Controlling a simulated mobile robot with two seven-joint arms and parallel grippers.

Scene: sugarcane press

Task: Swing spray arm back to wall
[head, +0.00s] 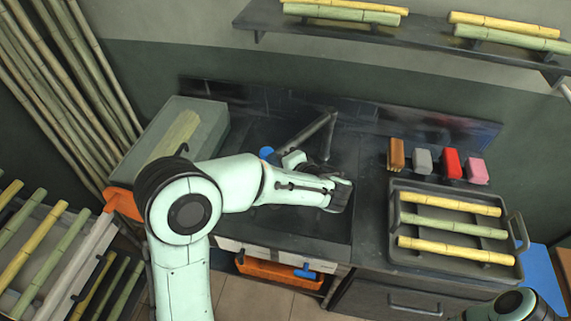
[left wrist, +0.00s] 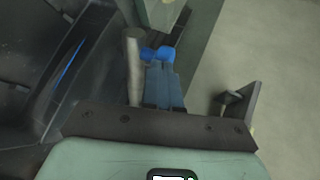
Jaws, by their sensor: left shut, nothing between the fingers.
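A grey bent bar (head: 310,130), which looks like the spray arm, reaches over the dark counter near the back wall panel. Its lower end is partly hidden by my left arm. My left gripper (head: 273,156) points left, close to this end, with a small blue part at its tip. In the left wrist view my left gripper (left wrist: 163,78) is shut and empty. A grey round tube (left wrist: 133,65) stands just left of the fingers, with a blue piece beside their tips. I cannot tell whether they touch. My right gripper is out of view.
A pale green glass-like box (head: 205,120) stands left of the gripper. A grey tray (head: 455,263) with cane pieces lies at the right, below several coloured blocks. A shelf (head: 400,32) with cane is on the wall. Tall canes lean at the left.

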